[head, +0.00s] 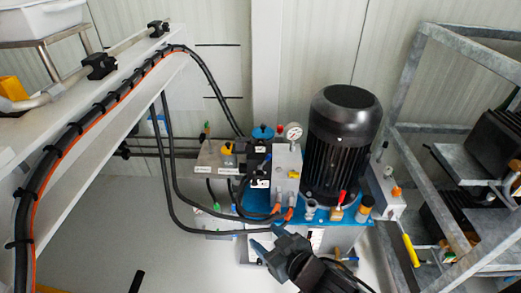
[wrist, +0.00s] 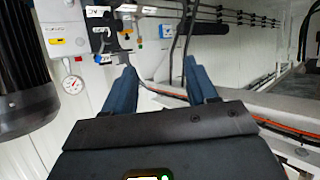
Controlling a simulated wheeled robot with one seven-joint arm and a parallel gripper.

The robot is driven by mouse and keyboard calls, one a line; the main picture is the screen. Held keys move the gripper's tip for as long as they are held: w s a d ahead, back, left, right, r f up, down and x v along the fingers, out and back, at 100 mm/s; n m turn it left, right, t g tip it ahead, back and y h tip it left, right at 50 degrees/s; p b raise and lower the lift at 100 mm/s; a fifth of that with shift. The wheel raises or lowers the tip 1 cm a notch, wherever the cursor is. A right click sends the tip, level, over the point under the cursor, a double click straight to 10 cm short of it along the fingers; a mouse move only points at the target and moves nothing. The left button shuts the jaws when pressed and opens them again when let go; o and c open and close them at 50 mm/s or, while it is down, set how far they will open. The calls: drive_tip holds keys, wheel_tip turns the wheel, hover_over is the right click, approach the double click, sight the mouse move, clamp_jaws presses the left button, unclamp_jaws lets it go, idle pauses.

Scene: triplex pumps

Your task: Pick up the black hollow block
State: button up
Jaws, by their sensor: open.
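My gripper (head: 263,240) is in front of the pump unit, low in the head view. In the wrist view its two blue fingers stand apart, with nothing between the fingertips (wrist: 160,72). A black block (head: 101,66) sits around a grey pipe on top of the white beam at upper left, well away from my gripper. A smaller black block (head: 158,28) sits farther along the same pipe. I cannot tell which, if either, is the hollow block. Neither is clear in the wrist view.
A white beam (head: 150,72) carries black hoses and an orange cable. The black motor (head: 343,140), pressure gauge (head: 293,131) and valves stand behind my gripper. A grey metal frame (head: 405,85) is at right. A white bin (head: 40,15) is at upper left. Hoses hang beside the valves.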

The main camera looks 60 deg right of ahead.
drive_tip(key=w+d+f+m+g+h+b, duration=0.2)
drive_tip(key=w+d+m+h, duration=0.2)
drive_tip(key=w+d, duration=0.8)
drive_tip(key=m+g+h+b, duration=0.1)
drive_tip(key=m+g+h, duration=0.2)
drive_tip(key=m, duration=0.1)
approach(260, 144)
drive_tip(key=shift+w+d+r, duration=0.1)
drive_tip(key=shift+w+d, duration=0.35)
drive_tip(key=shift+d, duration=0.15)
drive_tip(key=shift+g, duration=0.3)
drive_tip(key=shift+b+x, duration=0.4)
drive_tip(key=shift+x, duration=3.55)
drive_tip(key=shift+a, duration=0.15)
drive_tip(key=c, duration=0.9)
